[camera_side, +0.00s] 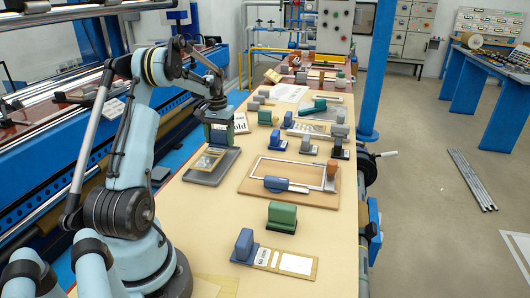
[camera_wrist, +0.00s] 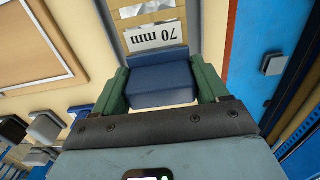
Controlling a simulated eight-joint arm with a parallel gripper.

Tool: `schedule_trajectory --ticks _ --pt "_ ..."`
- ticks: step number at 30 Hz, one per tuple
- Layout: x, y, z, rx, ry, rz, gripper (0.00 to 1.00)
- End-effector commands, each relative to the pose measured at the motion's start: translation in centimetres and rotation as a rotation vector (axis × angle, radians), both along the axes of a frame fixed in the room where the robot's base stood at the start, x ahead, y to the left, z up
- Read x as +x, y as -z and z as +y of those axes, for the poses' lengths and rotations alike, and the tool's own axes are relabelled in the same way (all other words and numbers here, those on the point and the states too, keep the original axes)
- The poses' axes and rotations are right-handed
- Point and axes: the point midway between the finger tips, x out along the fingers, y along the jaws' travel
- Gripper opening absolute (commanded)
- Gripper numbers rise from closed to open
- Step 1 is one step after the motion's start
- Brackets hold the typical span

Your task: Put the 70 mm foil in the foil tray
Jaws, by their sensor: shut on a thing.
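My gripper (camera_side: 217,124) is shut on the blue block handle of the 70 mm foil. In the wrist view, my green fingers (camera_wrist: 160,85) press on both sides of this blue handle (camera_wrist: 160,82), and a white label reading "70 mm" (camera_wrist: 153,35) shows beyond it. In the side view, the foil's tan framed plate (camera_side: 207,159) lies over the grey foil tray (camera_side: 205,179), within its outline. I cannot tell whether the plate touches the tray floor.
A wooden board (camera_side: 297,195) with a metal frame and a blue handle lies right of the tray. A green block (camera_side: 282,216) and another blue-handled foil (camera_side: 285,261) lie nearer. Several handled blocks crowd the table's far part. The tan table surface (camera_side: 200,225) before the tray is clear.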

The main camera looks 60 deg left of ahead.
Motion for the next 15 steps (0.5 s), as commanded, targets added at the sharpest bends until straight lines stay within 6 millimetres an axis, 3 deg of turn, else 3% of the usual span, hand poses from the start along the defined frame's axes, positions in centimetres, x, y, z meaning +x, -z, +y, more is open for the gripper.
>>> schedule_trajectory --ticks 6,15 --pt "0.0 2.8 0.0 0.0 0.0 0.0 0.43" --pt "0.0 3.0 -0.1 0.0 0.0 0.0 0.43"
